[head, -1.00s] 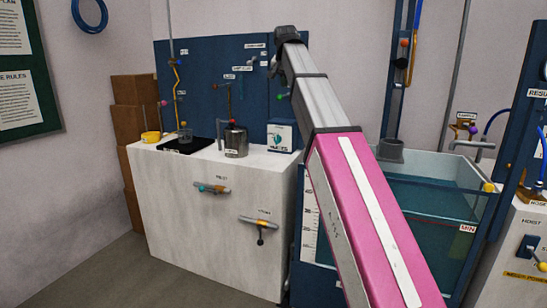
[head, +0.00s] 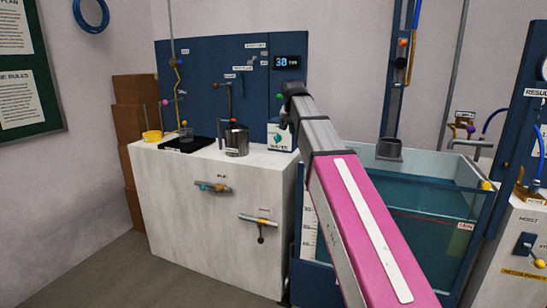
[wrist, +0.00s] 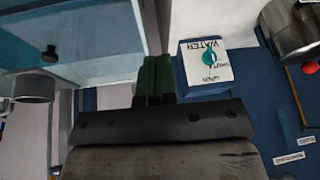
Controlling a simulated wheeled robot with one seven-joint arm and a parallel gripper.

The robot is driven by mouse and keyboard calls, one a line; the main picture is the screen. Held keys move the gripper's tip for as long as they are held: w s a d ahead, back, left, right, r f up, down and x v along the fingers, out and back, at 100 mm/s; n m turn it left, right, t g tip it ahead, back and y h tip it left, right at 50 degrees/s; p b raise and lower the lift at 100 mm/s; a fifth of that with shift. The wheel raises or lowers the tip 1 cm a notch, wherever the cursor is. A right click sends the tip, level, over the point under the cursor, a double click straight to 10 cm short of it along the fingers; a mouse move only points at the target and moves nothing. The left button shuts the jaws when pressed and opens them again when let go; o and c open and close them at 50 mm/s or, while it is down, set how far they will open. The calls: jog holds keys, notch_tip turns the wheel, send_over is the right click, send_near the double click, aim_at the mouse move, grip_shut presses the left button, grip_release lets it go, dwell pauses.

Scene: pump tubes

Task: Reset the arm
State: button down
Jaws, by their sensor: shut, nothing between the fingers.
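My gripper (wrist: 155,72) is shut and empty in the wrist view, its two dark green fingers pressed together. The fingers cannot be made out in that view. The WATER box (wrist: 207,62) with its teal knob also shows in the wrist view, just right of the fingers and apart from them; in the head view the box (head: 279,138) stands on the white bench.
A water tank (head: 450,180) stands right of the bench, behind my arm. A blue panel (head: 215,65) with a lit display (head: 287,63) backs the bench.

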jog(key=s+d+f+g, duration=0.1)
jog(key=s+d+f, duration=0.15)
jog(key=f, duration=0.65)
jog(key=s+d+f+n+g, duration=0.15)
jog(key=s+f, duration=0.25)
jog(key=f, duration=0.6)
jog(key=s+d+f, duration=0.2)
jog(key=s+f, duration=0.1)
jog(key=f, duration=0.6)
jog(key=s+d+f+g, duration=0.1)
jog(key=s+d+f, duration=0.1)
jog(key=s+f, duration=0.6)
jog(key=s+d+f+n+g, duration=0.1)
jog(key=s+d+f, duration=0.2)
jog(key=s+f, duration=0.6)
notch_tip(320, 180, down, 2)
jog(key=shift+s+y, duration=0.2)
jog(key=shift+y, duration=0.1)
jog(key=shift+w, duration=0.1)
